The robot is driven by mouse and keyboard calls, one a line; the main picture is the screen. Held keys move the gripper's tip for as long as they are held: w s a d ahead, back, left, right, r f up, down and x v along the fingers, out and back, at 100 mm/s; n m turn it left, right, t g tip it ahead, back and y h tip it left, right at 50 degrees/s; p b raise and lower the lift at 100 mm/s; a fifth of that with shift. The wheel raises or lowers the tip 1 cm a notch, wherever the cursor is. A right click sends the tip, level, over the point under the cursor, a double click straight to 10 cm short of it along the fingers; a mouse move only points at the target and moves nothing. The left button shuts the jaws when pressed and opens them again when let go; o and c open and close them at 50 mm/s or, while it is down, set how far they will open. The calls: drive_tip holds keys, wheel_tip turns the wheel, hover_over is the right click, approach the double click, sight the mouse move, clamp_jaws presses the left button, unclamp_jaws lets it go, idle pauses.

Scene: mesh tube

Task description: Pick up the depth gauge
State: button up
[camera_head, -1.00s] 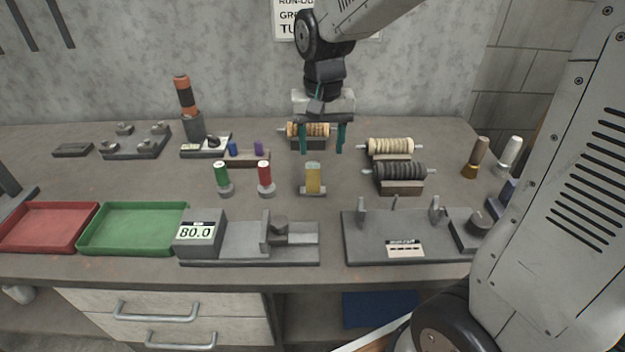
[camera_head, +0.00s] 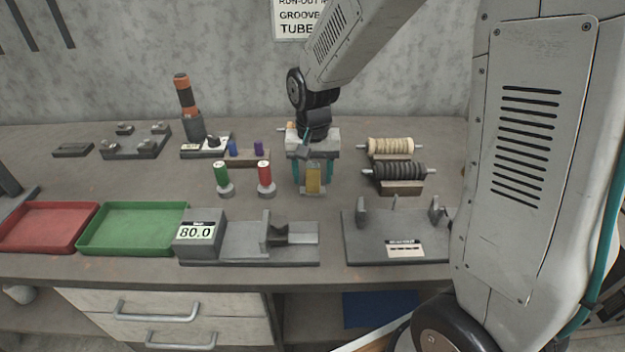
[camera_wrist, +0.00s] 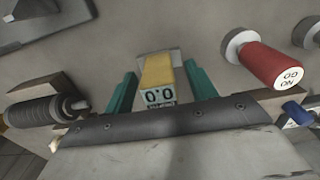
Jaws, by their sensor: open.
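The depth gauge looks to be the yellow upright block (camera_head: 313,179) on a small grey foot, standing mid-bench. In the wrist view the yellow block (camera_wrist: 157,72) carries a small display reading 0.0. My gripper (camera_head: 313,181) points down over it, with one teal finger on each side. In the wrist view the gripper (camera_wrist: 160,92) is open, and the yellow block stands between the fingers with a visible gap at the left one. Whether the right finger touches it I cannot tell.
The red gauge (camera_head: 264,176) and green gauge (camera_head: 222,177) stand close on the left. A black ribbed roller (camera_head: 400,171) on a stand is on the right. The grey fixture marked 80.0 (camera_head: 197,232) and another fixture (camera_head: 375,250) are in front. A green tray (camera_head: 135,244) lies left.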

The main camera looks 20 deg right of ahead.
drive_tip(key=c, duration=1.2)
drive_tip(key=shift+r, duration=0.15)
wheel_tip(320, 180, up, 10)
drive_tip(key=shift+f, duration=0.1)
